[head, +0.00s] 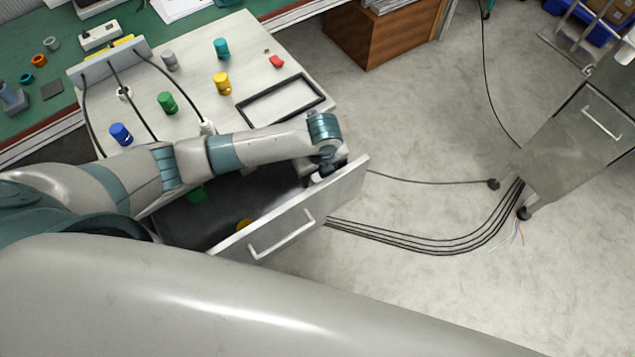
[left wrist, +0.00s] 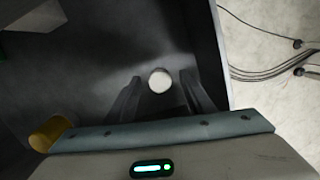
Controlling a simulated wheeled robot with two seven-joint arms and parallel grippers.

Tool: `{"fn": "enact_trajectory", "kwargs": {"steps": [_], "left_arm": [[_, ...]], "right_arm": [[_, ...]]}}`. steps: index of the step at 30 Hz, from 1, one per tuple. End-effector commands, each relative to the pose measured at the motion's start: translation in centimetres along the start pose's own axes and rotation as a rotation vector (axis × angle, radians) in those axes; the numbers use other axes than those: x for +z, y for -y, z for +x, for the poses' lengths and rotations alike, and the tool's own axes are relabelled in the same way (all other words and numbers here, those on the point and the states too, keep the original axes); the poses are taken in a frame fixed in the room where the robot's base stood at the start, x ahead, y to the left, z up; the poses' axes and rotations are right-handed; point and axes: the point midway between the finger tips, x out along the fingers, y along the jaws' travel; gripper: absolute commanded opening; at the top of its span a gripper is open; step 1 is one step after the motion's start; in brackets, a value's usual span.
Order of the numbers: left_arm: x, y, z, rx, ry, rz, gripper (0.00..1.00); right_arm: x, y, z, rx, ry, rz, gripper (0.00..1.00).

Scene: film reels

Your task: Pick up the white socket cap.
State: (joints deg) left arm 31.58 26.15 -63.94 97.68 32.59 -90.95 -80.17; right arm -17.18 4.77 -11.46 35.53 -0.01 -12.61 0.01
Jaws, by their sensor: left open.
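The white socket cap (left wrist: 160,80) shows in the left wrist view as a round white disc on the dark drawer floor. It appears between the two fingers of my left gripper (left wrist: 160,88), which is open and empty. I cannot tell how high the fingers are above the cap. In the head view my left gripper (head: 326,172) points down into the open drawer (head: 300,222) near its right end. The cap is hidden there behind my arm and the drawer front. My right gripper is not in view.
A yellow cap (left wrist: 50,133) and a green one (head: 197,194) also lie in the drawer. The drawer's wall stands close to the right of my fingers. Above, several coloured caps and a black frame (head: 280,100) sit on the worktop (head: 245,40). Cables cross the floor at right.

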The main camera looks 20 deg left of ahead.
Motion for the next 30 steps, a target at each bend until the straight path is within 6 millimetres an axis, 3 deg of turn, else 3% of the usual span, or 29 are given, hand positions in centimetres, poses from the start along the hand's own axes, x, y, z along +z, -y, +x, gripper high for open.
{"fn": "enact_trajectory", "kwargs": {"steps": [18,20,24,30], "left_arm": [[0.02,-0.01,0.43,0.0,0.0,0.0,0.49],[0.02,-0.01,0.44,0.0,0.0,0.0,0.39],[0.02,-0.01,0.44,0.0,0.0,0.0,0.06],[0.02,-0.01,0.44,0.0,0.0,0.0,0.05]], "right_arm": [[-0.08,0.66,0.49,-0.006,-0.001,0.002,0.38],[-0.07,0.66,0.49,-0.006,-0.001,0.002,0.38],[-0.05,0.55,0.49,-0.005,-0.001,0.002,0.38],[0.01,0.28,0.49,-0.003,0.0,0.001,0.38]]}}
